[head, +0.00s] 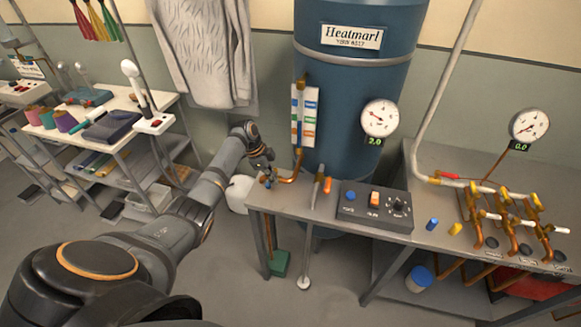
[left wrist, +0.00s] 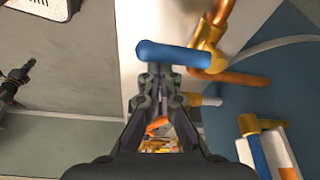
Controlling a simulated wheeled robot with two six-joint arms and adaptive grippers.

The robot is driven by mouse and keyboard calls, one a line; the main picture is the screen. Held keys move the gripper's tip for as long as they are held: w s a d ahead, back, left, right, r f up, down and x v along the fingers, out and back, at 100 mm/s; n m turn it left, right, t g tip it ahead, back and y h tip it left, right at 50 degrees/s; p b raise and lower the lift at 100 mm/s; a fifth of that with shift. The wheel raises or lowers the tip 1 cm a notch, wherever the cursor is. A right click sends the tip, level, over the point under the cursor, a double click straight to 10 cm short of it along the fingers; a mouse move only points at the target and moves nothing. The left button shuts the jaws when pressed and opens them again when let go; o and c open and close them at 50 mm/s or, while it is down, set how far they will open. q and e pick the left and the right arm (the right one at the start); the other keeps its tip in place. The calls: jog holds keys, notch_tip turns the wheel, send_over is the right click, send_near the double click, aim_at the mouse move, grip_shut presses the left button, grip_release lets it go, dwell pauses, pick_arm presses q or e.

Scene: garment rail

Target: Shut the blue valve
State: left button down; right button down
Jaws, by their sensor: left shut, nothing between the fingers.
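The blue valve has a blue lever handle (left wrist: 175,54) in the left wrist view. The handle lies crosswise in that picture, its right end on a brass valve body (left wrist: 207,48) with copper pipe. My left gripper (left wrist: 158,78) is shut and empty, its fingertips right at the handle's near side; I cannot tell whether they touch it. In the head view my left gripper (head: 267,177) is at the left end of the bench, by the copper pipe (head: 291,178) below the blue tank, and mostly hides the valve. My right gripper is not in view.
The blue boiler tank (head: 350,75) stands behind the bench, with a gauge (head: 380,118) on it. A dark control box (head: 374,206) sits on the bench. Copper pipes with yellow and white handles (head: 505,217) are at right. A garment (head: 207,55) hangs at left.

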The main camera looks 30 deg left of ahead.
pick_arm(q)
notch_tip(320, 180, up, 10)
jog(key=shift+d+r+b, duration=0.15)
jog(key=shift+d+b, duration=0.15)
jog(key=shift+b, duration=0.1)
dwell(0.4)
jog(key=shift+a, duration=0.1)
